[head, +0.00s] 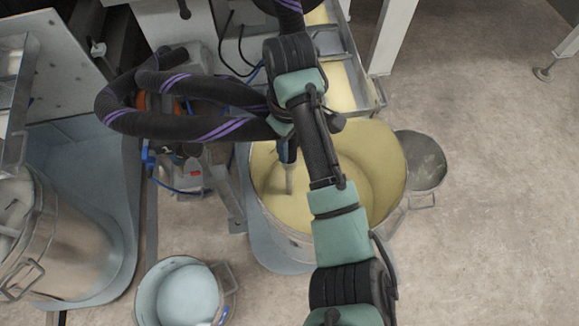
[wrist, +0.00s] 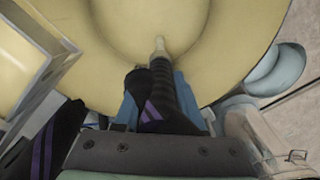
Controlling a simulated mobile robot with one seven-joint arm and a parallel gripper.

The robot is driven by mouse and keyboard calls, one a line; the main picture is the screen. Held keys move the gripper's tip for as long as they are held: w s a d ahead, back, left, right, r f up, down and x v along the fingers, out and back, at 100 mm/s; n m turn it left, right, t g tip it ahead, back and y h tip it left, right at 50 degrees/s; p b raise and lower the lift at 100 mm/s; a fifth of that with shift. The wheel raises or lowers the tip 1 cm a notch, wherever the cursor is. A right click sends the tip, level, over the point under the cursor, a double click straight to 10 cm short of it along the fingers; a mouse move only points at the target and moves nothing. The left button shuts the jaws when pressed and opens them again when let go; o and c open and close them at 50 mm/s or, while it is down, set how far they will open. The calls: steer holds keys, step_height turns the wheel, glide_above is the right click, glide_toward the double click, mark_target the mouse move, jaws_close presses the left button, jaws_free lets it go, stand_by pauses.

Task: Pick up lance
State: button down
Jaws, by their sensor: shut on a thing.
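The lance (head: 289,178) is a thin greyish tube pointing down into the large drum (head: 392,165), over the yellow contents. In the wrist view the lance (wrist: 161,78) shows as a dark ribbed shaft with a pale tip towards the middle of the drum. My gripper (head: 287,150) is shut on the lance above the drum's near-left inside. Its blue fingers (wrist: 160,100) flank the shaft in the wrist view. Whether the tip touches the yellow contents I cannot tell.
A black hose with purple stripes (head: 185,85) loops left of my arm. A small bucket (head: 150,290) stands front left and a large steel drum (head: 75,245) at far left. A grey bucket (head: 420,160) is beside the yellow drum. Floor at right is clear.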

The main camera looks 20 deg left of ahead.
step_height(320, 180, up, 13)
steer(key=p, duration=1)
steer(key=shift+r, duration=0.1)
step_height(320, 180, up, 34)
steer(key=p, duration=3.7)
